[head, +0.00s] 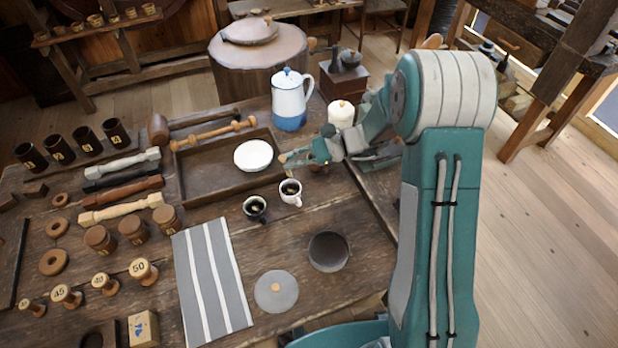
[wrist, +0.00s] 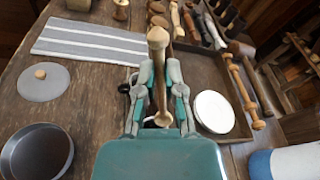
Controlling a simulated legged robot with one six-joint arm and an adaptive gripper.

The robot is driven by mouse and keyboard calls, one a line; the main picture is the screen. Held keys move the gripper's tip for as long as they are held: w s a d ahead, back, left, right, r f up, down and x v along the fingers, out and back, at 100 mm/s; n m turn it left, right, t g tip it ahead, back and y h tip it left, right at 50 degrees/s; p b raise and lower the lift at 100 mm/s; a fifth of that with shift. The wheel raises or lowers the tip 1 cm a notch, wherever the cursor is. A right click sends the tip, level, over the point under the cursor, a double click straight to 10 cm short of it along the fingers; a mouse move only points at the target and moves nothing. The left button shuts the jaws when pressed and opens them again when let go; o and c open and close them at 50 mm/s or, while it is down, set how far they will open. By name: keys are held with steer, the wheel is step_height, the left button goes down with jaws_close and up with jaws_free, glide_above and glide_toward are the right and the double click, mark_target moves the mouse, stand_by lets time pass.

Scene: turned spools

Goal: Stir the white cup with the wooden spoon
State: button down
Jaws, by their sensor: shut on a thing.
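The white cup (head: 291,194) stands upright on the bench, with a dark inside and something tan in it. My gripper (head: 300,158) is above it, pointing left. In the wrist view my gripper (wrist: 159,82) is shut on the wooden spoon (wrist: 158,62), whose thick handle end sticks up past the fingers. The spoon's handle end also shows in the head view (head: 284,157). The spoon's lower part runs down toward the cup; the fingers mostly hide the cup in the wrist view, so I cannot tell whether it touches the cup.
A wooden tray (head: 205,178) with a white dish (head: 253,155) lies behind. A blue-white pot (head: 290,100) and lidded white jar (head: 341,114) stand further back. A round pan (head: 328,251), grey disc (head: 276,292) and striped cloth (head: 211,274) lie in front.

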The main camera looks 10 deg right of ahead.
step_height(320, 180, down, 8)
steer(key=w, duration=0.1)
steer(key=shift+f+y, duration=0.15)
steer(key=shift+y, duration=0.15)
stand_by(2.2)
steer(key=shift+f, duration=0.1)
steer(key=shift+w+d, duration=0.2)
steer(key=shift+d, duration=0.1)
stand_by(0.5)
steer(key=shift+s+a, duration=0.2)
steer(key=shift+a, duration=0.4)
steer(key=shift+s+d, duration=0.15)
steer(key=shift+d, duration=0.35)
